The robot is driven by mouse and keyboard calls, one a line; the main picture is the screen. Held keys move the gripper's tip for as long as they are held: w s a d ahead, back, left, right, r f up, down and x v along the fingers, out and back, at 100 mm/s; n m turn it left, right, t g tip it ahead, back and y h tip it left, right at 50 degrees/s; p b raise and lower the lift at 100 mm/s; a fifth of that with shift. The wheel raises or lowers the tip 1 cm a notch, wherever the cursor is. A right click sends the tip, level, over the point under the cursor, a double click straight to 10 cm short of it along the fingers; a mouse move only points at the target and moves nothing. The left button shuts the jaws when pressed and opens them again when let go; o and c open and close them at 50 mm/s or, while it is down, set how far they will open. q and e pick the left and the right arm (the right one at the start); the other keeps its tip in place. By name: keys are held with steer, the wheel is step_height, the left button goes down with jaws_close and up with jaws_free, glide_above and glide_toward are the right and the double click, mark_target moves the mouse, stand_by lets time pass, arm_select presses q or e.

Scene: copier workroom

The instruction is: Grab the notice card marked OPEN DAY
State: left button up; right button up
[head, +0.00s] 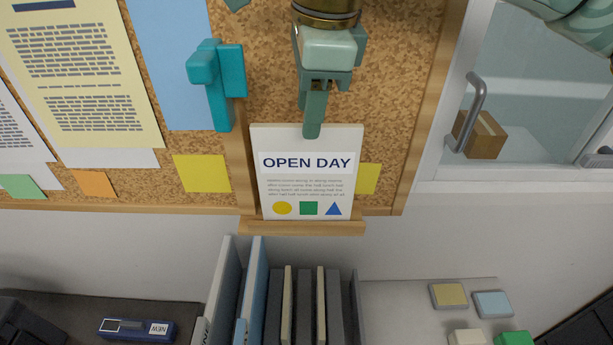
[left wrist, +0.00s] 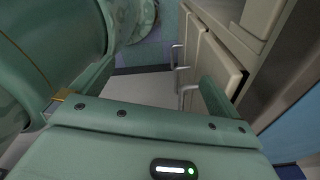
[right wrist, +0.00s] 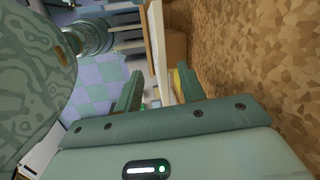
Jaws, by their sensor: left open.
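The notice card marked OPEN DAY (head: 307,198) stands upright on a small wooden ledge (head: 302,227) at the bottom of the corkboard. It is white, with a yellow circle, green square and blue triangle. My right gripper (head: 312,128) points down at the card's top edge, its front finger overlapping the top of the card face. In the right wrist view its fingers (right wrist: 157,95) are apart, with a thin pale edge, apparently the card, between them. I cannot tell if either finger touches it. My left gripper (left wrist: 135,100) is open and empty, away from the card.
A teal bracket (head: 215,75) sits on the corkboard left of the card. Folders (head: 250,290) stand below the ledge. A cabinet handle (head: 472,110) sticks out at right. Several small blocks (head: 450,296) lie on the counter at lower right.

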steer(key=shift+w+a+f, duration=0.1)
steer(key=shift+w+f, duration=0.1)
steer(key=shift+f, duration=0.55)
steer(key=shift+w+f, duration=0.15)
steer(key=shift+f, duration=0.6)
steer(key=shift+s, duration=0.1)
jaws_close()
steer(key=shift+r, duration=0.25)
